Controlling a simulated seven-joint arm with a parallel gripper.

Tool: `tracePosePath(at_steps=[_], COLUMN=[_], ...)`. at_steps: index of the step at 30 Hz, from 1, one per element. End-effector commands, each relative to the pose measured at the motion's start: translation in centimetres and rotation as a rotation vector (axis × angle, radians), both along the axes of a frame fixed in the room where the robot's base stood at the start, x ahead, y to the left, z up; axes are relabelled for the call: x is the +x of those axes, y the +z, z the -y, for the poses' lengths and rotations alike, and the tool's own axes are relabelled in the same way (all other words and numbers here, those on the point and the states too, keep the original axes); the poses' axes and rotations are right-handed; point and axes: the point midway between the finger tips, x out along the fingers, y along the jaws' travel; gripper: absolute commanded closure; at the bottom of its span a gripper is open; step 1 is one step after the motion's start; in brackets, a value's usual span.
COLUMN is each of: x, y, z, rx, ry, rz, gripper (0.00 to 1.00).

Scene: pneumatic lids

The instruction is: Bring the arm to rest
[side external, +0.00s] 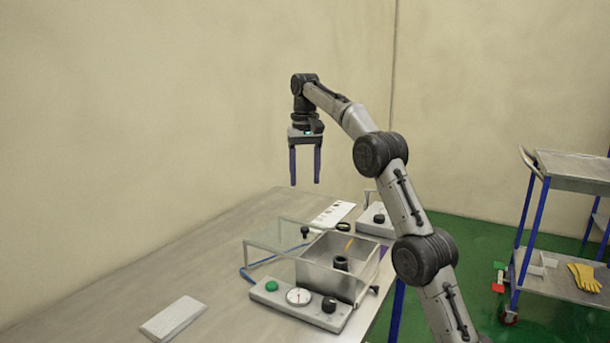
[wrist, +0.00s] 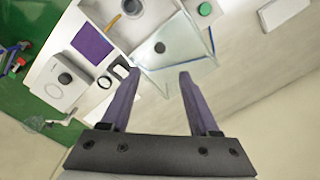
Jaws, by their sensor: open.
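My gripper (side external: 305,182) is open and empty. It points straight down and hangs well above the metal table (side external: 130,270), with clear air between the fingertips and the things below. In the wrist view its two purple fingers (wrist: 158,88) stand apart with nothing between them. Below it is a metal box (side external: 335,290) with its clear lid (side external: 278,237) swung open to the left. A black cylindrical part (side external: 341,263) is inside the box. The lid and its black knob (wrist: 159,47) also show in the wrist view.
A control panel (side external: 270,298) with a green button, a gauge and a black knob fronts the box. A second grey unit (side external: 372,222) and a white card (side external: 333,213) lie behind. A cart (side external: 560,250) stands right.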

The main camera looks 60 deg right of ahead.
Motion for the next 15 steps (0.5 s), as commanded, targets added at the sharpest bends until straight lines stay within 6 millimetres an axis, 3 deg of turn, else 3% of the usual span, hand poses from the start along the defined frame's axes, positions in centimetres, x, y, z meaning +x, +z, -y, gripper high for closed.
tracePosePath(at_steps=[13, 15], x=[0.2, 0.3], y=[0.0, 1.3], z=[-0.4, -1.4], rx=[-0.001, -0.013], ry=[0.009, 0.026], rz=[0.001, 0.023], gripper=[0.38, 0.38])
